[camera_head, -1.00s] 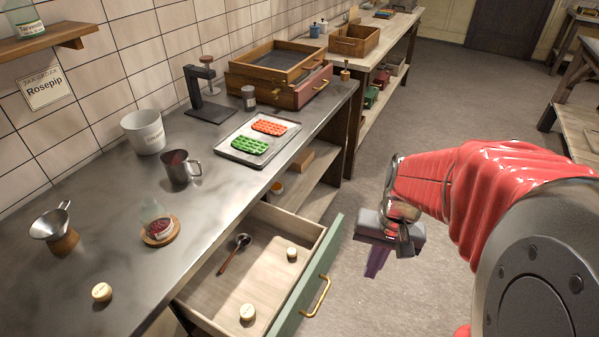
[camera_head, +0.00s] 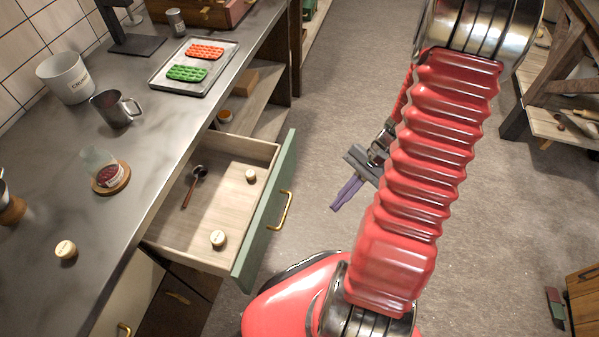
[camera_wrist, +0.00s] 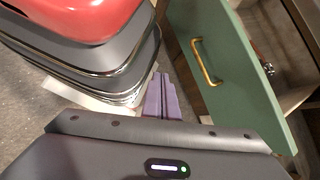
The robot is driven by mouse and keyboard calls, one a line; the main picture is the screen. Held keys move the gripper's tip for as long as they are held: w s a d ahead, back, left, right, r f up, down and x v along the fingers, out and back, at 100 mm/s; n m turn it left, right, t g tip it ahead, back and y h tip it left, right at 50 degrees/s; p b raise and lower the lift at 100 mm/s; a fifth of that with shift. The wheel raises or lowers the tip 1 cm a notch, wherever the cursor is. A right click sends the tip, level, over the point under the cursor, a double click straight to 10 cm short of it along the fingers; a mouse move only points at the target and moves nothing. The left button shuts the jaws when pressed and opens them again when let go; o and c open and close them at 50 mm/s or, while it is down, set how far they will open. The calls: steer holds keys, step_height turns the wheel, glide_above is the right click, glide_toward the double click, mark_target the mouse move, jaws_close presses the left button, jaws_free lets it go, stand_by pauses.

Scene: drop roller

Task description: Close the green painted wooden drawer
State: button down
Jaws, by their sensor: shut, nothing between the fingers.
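The drawer (camera_head: 267,218) has a green front and a pale wooden inside. It is pulled out from under the metal counter, and its brass handle (camera_head: 281,210) faces my arm. In the wrist view the green front (camera_wrist: 238,70) and its handle (camera_wrist: 205,62) show at the upper right. My gripper (camera_head: 338,206), with purple fingers, is to the right of the handle in the head view and apart from it. The fingers (camera_wrist: 161,98) are together and empty. A dark spoon (camera_head: 191,186) and two cork-coloured lids (camera_head: 218,238) lie in the drawer.
The metal counter (camera_head: 140,170) carries a white bucket (camera_head: 65,78), a metal mug (camera_head: 114,108), a glass jar (camera_head: 101,168) and a tray (camera_head: 160,78) with moulds. The floor (camera_head: 310,130) around my gripper is clear. A wooden workbench (camera_head: 550,110) stands at the right.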

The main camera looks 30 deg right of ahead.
mark_target(289, 170)
steer(key=w+d+f+m+t+y, duration=0.2)
steer(key=f+m+t, duration=0.3)
steer(key=f+m, duration=0.1)
steer(key=w+d+f+m+t+y, duration=0.2)
steer(key=w+f+m+t+y, duration=0.1)
steer(key=f+m+t, duration=0.3)
steer(key=w+d+r+t, duration=0.1)
steer(key=d, duration=0.1)
steer(key=w+d+r+m+t, duration=0.1)
steer(key=w+r, duration=0.1)
steer(key=shift+w+d+r+t+h, duration=0.1)
steer(key=shift+d+r+t+h, duration=0.05)
steer(key=shift+d+t+h, duration=0.2)
steer(key=x, duration=1.3)
steer(key=shift+w+a, duration=0.2)
steer(key=shift+a, duration=0.05)
steer(key=shift+w+a, duration=0.1)
